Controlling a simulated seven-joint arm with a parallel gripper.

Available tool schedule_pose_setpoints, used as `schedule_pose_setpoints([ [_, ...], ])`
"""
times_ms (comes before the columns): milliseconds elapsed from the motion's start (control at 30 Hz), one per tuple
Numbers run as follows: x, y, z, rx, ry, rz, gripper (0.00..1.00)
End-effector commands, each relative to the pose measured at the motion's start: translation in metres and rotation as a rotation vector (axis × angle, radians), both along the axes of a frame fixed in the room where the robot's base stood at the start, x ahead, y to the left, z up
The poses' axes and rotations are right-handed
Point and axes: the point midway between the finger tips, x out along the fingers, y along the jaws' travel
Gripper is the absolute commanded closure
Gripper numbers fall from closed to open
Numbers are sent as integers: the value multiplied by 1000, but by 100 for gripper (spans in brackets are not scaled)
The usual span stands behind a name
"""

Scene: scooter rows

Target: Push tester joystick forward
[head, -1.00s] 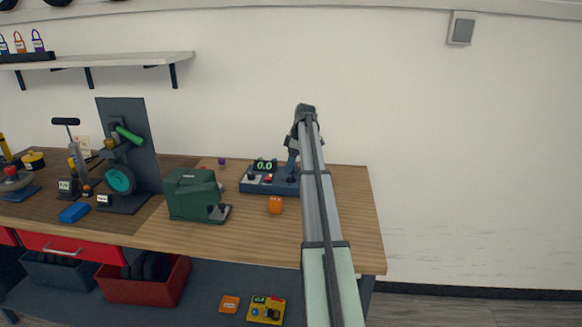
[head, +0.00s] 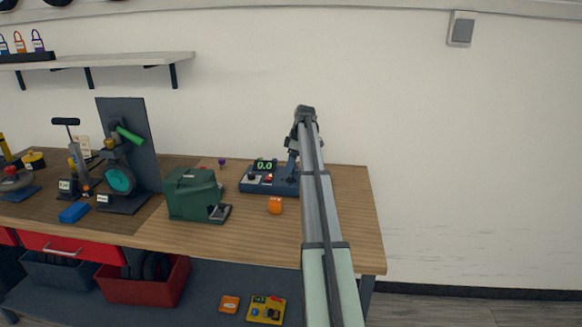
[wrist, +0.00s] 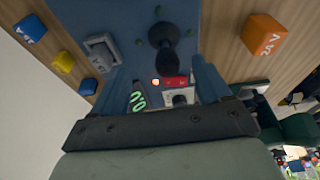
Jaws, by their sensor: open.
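The tester (head: 258,187) is a dark blue box on the bench with a green display reading 0.0, partly hidden by my arm in the head view. In the wrist view its blue panel (wrist: 205,25) fills the middle. The black joystick (wrist: 163,45) stands on that panel, with a round knob. My gripper (wrist: 161,75) is open and empty, one blue-grey finger to each side of the joystick's line in the picture. In the head view my gripper (head: 292,165) is over the tester's right part. Whether a finger touches the joystick I cannot tell.
The panel also carries a lit orange lamp (wrist: 156,82), a red label and a grey socket-like part (wrist: 101,52). An orange block (head: 275,205) lies in front of the tester. A green machine (head: 190,193) stands to its left. The bench's right end is clear.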

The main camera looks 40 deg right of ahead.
Motion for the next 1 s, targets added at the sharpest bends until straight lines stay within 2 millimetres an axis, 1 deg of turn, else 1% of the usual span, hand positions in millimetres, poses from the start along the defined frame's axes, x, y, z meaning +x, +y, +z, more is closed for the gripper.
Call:
schedule_pose_setpoints([
  [1000,18,-18,0,0,0,0,23],
])
